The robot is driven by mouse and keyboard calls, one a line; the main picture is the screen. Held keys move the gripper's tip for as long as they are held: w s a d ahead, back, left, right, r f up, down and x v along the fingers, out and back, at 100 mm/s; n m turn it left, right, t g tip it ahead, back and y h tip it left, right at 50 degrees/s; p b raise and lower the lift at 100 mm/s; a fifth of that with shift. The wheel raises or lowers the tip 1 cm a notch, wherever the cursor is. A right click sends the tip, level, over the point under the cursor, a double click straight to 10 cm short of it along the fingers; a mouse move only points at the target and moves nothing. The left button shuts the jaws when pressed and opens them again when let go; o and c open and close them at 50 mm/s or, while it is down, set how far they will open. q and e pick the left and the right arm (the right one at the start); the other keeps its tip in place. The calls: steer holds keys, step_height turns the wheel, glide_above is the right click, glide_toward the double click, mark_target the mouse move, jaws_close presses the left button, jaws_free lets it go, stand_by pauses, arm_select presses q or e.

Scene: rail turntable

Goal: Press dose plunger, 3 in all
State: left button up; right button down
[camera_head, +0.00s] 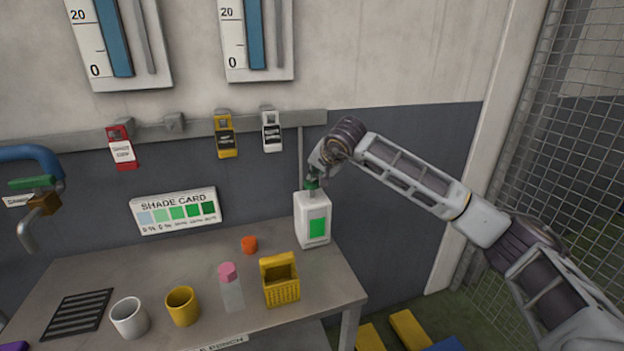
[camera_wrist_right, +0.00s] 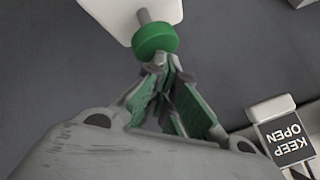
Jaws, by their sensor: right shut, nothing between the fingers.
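A white dose bottle (camera_head: 312,224) with a green square label stands upright at the right rear of the bench. Its green plunger head (camera_head: 312,184) is on top. In the right wrist view the green plunger head (camera_wrist_right: 155,40) sits on a grey stem above the white bottle (camera_wrist_right: 120,12). My right gripper (camera_head: 312,179) is shut and empty, with its fingertips at the plunger head; the wrist view shows the tips (camera_wrist_right: 160,66) right at its edge. I cannot tell whether they touch. My left gripper is not in view.
A yellow basket (camera_head: 282,290), a pink-capped bottle (camera_head: 231,289), a yellow mug (camera_head: 182,307), a white mug (camera_head: 129,318) and an orange cap (camera_head: 249,244) stand on the bench (camera_head: 190,262). A shade card (camera_head: 178,212) is behind. Hanging tags and a wire fence (camera_head: 570,150) border the space.

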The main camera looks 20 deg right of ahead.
steer(key=shift+w+r+p, duration=0.1)
steer(key=shift+r+p, duration=0.45)
steer(key=shift+r, duration=0.55)
steer(key=shift+r, duration=0.15)
